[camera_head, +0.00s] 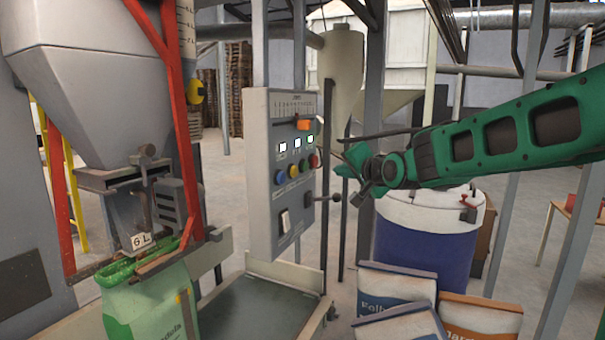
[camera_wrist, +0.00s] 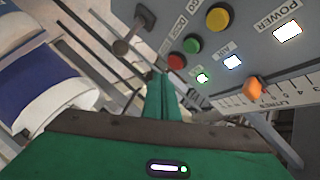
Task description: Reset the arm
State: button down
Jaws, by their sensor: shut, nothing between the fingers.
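My green arm reaches in from the right in the head view, and my gripper (camera_head: 345,165) is in front of the grey control panel (camera_head: 259,200), to the right of its buttons. The gripper is shut and empty. In the wrist view the green fingers (camera_wrist: 160,85) are together, pointing past the panel (camera_wrist: 215,45). The panel carries an orange slider (camera_head: 303,125), lit indicators, and blue, yellow, green and red buttons. A lever with a dark knob (camera_head: 336,197) sticks out at the panel's lower right. I cannot tell whether the gripper touches the panel; a gap seems to show.
A blue and white drum (camera_head: 425,245) stands below my arm. Several filled sacks (camera_head: 395,285) lie in front of it. A green sack (camera_head: 150,305) hangs under the grey hopper (camera_head: 90,85) at the left. Grey posts (camera_head: 375,130) stand close behind my gripper.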

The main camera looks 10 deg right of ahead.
jog(key=s+d+f+n+g+h, duration=0.15)
jog(key=s+d+f+g, duration=0.25)
jog(key=s+d+f, duration=0.55)
jog(key=s+d+f+g+h, duration=0.2)
jog(key=s+d+f+g, duration=0.3)
jog(key=s, duration=0.7)
jog(key=s+f+n+g, duration=0.1)
jog(key=s+f+g, duration=0.2)
jog(key=s, duration=1)
jog(key=s+d+f+g+y, duration=0.1)
jog(key=s+f+g, duration=0.2)
jog(key=s+f, duration=0.4)
jog(key=s, duration=0.5)
jog(key=shift+s+n, duration=0.35)
jog(key=shift+s, duration=0.05)
jog(key=shift+w+f, duration=0.2)
jog(key=shift+w, duration=0.45)
